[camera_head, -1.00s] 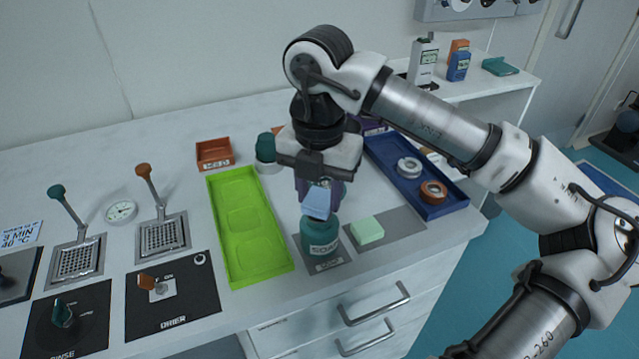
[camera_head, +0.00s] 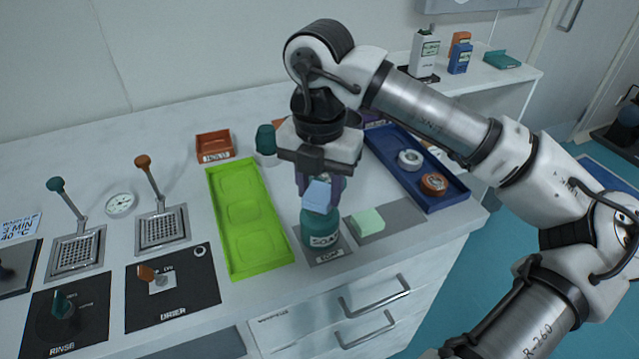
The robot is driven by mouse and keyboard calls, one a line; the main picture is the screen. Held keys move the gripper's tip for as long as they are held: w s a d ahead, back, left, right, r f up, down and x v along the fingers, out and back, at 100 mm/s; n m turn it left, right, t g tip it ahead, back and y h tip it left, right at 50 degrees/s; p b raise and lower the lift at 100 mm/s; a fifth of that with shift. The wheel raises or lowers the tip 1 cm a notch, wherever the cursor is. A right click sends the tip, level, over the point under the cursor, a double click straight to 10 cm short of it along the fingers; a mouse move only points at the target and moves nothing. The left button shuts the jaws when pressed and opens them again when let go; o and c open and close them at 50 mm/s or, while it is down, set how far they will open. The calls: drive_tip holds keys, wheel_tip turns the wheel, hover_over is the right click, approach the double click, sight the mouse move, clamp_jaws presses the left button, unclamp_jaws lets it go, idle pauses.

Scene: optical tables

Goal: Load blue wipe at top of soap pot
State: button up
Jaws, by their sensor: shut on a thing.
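The teal soap pot (camera_head: 322,236) stands on a grey mat near the front edge of the counter, its label facing me. My gripper (camera_head: 318,192) points down above the pot and is shut on the blue wipe (camera_head: 317,197). The wipe hangs tilted right at the pot's top and covers part of it. I cannot tell whether the wipe touches the pot, as the wipe hides the pot's top.
A pale green block (camera_head: 368,221) lies right of the pot. A lime green tray (camera_head: 246,225) is to the left. A blue tray (camera_head: 449,196) with two round rolls sits at the right. An orange bin (camera_head: 214,147) and a dark green-topped container (camera_head: 266,141) stand behind.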

sight(320, 194)
drive_tip(key=shift+f+b, duration=0.9)
drive_tip(key=shift+b, duration=0.2)
idle(1.6)
drive_tip(key=shift+r, duration=0.1)
idle(0.5)
drive_tip(key=shift+r+p, duration=1.95)
drive_tip(key=shift+r, duration=1.55)
drive_tip(key=shift+s+f, duration=0.1)
